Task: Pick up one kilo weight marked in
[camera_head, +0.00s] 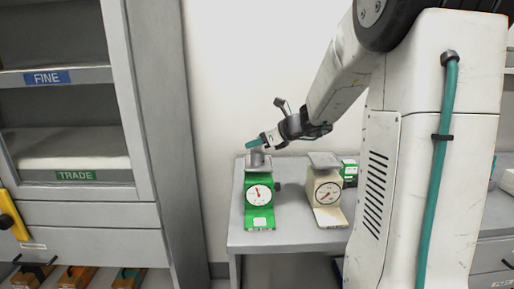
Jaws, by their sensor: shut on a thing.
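My gripper (256,144) is at the top of a grey metal weight (257,159) and is shut on it. The weight is upright at the pan of the green scale (260,211). I cannot tell whether it still touches the pan. The fingers cover the weight's top, and no marking on it is readable. The green scale stands at the left of the grey table (290,239), and its white dial has a red needle.
A cream scale (328,192) with an empty pan stands to the right, with a green box (349,172) behind it. At left is a grey cabinet with FINE (47,78) and TRADE (76,175) shelf labels. My arm covers the right side.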

